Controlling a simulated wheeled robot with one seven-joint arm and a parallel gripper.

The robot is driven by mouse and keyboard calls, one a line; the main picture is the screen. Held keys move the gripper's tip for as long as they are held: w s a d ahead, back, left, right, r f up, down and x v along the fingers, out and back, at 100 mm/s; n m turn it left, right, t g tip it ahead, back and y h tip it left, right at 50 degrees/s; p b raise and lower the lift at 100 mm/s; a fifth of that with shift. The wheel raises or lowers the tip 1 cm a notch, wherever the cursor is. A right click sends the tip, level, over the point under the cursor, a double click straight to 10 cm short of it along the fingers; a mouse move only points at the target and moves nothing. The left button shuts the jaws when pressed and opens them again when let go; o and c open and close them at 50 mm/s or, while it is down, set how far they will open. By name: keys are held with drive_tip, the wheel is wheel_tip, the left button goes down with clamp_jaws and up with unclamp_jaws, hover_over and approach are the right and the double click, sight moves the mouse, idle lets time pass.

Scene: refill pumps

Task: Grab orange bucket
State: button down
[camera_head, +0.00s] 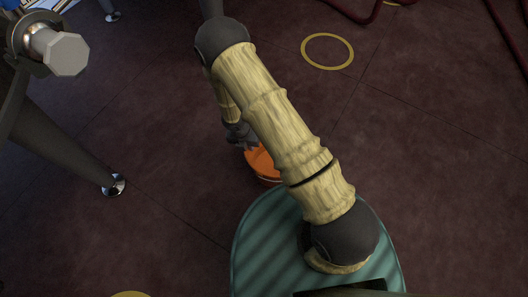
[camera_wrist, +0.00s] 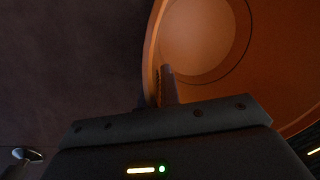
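The orange bucket (camera_head: 262,165) stands on the dark floor beside my green base, partly hidden behind my arm in the head view. In the wrist view its open top and round inside (camera_wrist: 200,40) fill the upper right. My gripper (camera_head: 242,140) is at the bucket's far left edge in the head view. In the wrist view my gripper (camera_wrist: 157,92) has its fingers close together at the bucket's left wall. One finger shows against the inside of the bucket; the other is a dark shape just outside the wall. The fingers appear shut on the wall; the contact itself is dim.
A dark stand leg with a shiny foot (camera_head: 114,185) is on the left, below a grey knob-ended fitting (camera_head: 62,52). A yellow ring (camera_head: 327,51) is marked on the floor. Dark red hoses (camera_head: 350,12) lie at the top right. Floor on the right is clear.

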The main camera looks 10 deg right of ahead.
wheel_tip(320, 180, up, 10)
drive_tip(key=p, duration=0.6)
drive_tip(key=shift+p, duration=0.35)
